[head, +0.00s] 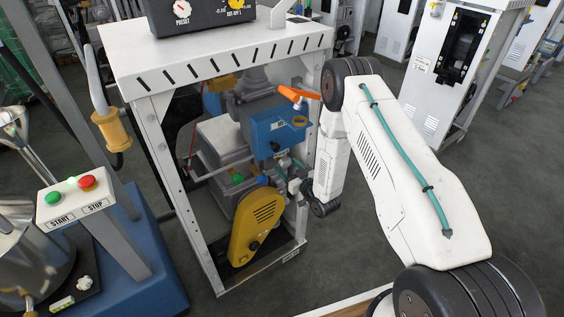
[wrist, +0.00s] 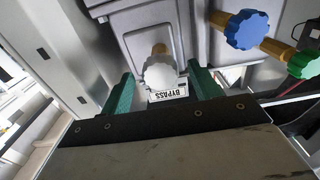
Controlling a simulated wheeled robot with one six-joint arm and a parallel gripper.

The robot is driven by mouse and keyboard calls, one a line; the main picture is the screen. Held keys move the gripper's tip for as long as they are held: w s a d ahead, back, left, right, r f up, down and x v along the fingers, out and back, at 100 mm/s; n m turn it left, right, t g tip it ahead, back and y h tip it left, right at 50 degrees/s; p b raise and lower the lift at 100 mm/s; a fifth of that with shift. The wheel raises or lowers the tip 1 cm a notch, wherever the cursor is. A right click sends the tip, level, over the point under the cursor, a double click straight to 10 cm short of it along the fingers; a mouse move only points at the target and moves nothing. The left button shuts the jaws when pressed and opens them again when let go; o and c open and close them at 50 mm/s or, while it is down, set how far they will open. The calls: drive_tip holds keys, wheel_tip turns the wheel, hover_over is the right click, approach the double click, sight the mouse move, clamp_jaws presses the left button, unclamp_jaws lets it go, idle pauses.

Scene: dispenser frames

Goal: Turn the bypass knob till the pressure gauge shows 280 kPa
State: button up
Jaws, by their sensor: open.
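The bypass knob (wrist: 160,73) is a pale round lobed knob on a brass stem in the wrist view. A white label reading BYPASS (wrist: 168,94) sits beside it, upside down in the picture. My gripper (wrist: 163,87) is open, with one green finger to the left of the knob and one to the right. Gaps show between the knob and both fingers, so it is not gripped. In the head view my arm reaches to the right side of the dispenser frame, and the bypass knob cannot be made out. I cannot make out a pressure gauge or its reading in either view.
A blue knob (wrist: 247,29) and a green knob (wrist: 302,64) stand on brass stems right of my fingers. The white dispenser frame (head: 160,170) encloses a blue box (head: 278,132), an orange lever (head: 300,93) and a yellow cover (head: 256,225). A START/STOP box (head: 75,200) stands left.

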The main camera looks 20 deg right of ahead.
sight(286, 166)
drive_tip(key=shift+x, duration=2.25)
drive_tip(key=c, duration=1)
drive_tip(key=shift+o, duration=0.2)
